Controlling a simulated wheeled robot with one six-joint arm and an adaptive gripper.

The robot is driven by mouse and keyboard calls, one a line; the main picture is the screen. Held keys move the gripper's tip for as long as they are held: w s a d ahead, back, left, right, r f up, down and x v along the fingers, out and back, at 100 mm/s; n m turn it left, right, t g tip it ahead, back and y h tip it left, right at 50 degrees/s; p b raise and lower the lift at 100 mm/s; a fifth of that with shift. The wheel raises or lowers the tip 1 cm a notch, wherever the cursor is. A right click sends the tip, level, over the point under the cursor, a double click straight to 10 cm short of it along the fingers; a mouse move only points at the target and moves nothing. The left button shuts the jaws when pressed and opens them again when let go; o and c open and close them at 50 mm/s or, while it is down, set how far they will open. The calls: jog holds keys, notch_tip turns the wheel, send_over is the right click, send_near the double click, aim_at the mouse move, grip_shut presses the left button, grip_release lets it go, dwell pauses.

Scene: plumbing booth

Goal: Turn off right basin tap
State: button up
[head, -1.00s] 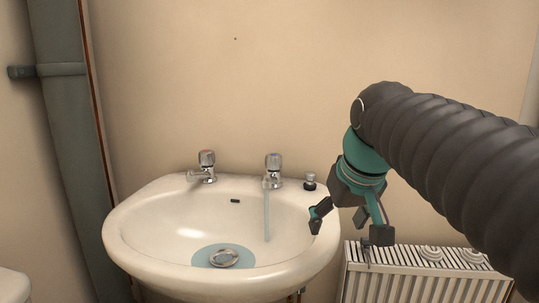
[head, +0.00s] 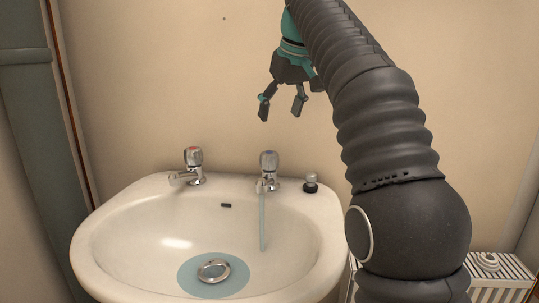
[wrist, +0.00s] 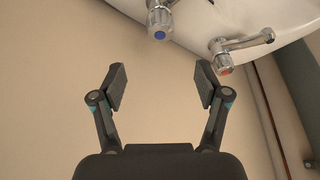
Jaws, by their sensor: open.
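The right basin tap (head: 268,169) is chrome with a blue-marked top and stands at the back right of the basin. A thin stream of water (head: 263,222) runs from it into the bowl. In the wrist view the right tap's blue-marked head (wrist: 159,22) is at the top centre, beyond the fingers. My gripper (head: 282,112) is open and empty, above the right tap and apart from it. Its two fingers show spread in the wrist view (wrist: 160,86). The left tap (head: 192,166), with a red mark, also shows in the wrist view (wrist: 232,55).
The white basin (head: 98,240) holds a little water around a drain plug (head: 213,271). A small dark-based fitting (head: 311,183) with a clear top sits right of the right tap. A radiator (head: 497,280) is at lower right. A green pipe (head: 28,130) runs up the left wall.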

aim_at(270, 153)
jog(key=x, duration=1.3)
jog(key=shift+f, duration=0.25)
jog(key=shift+c, duration=0.3)
jog(key=c, duration=1.1)
